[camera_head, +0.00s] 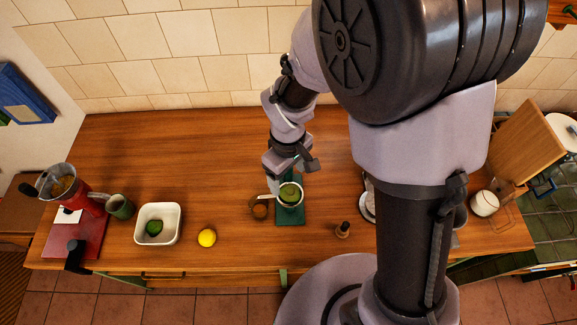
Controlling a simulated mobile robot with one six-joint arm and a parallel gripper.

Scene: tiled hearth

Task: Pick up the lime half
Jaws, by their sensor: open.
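A dark green rounded piece, which looks like a lime half (154,228), lies in a white square dish (177,213) left of centre on the wooden counter. Another green round shape (289,192) shows inside a pale-rimmed round vessel (299,202) on a dark green mat (290,217); I cannot tell whether it is a lime half. My gripper (285,179) is open and points down just behind this vessel, seemingly over the mat's far end. Its fingertips are small here, and I cannot tell whether they touch the vessel.
A yellow lemon (207,238) sits right of the dish. A green mug (121,206) and a red appliance (85,200) stand at the left. A brown ring-like item (260,208) is beside the mat. A small brown object (343,230) stands right. The back-left counter is clear.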

